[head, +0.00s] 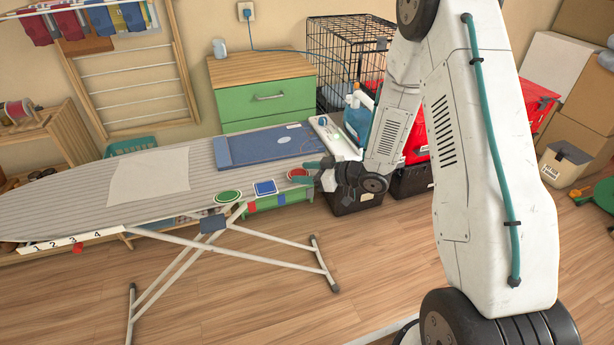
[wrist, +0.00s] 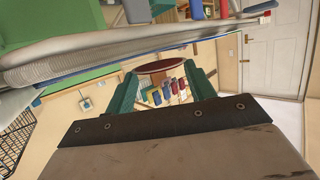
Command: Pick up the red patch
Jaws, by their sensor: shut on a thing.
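The red patch (head: 298,174) is a round disc at the right end of the row of patches along the near edge of the ironing board. My gripper (head: 308,172) is at this patch, with its teal fingers shut on it. In the wrist view the patch (wrist: 160,66) shows as a dark red disc between the two teal fingertips (wrist: 161,76). Whether it touches the board is hard to tell.
The striped ironing board (head: 85,187) carries a white cloth (head: 147,177) and a folded blue garment (head: 262,145). A green drawer cabinet (head: 265,108) and a wire crate (head: 345,45) stand behind. Red and black boxes (head: 418,140) stand behind my arm. The front floor is largely open.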

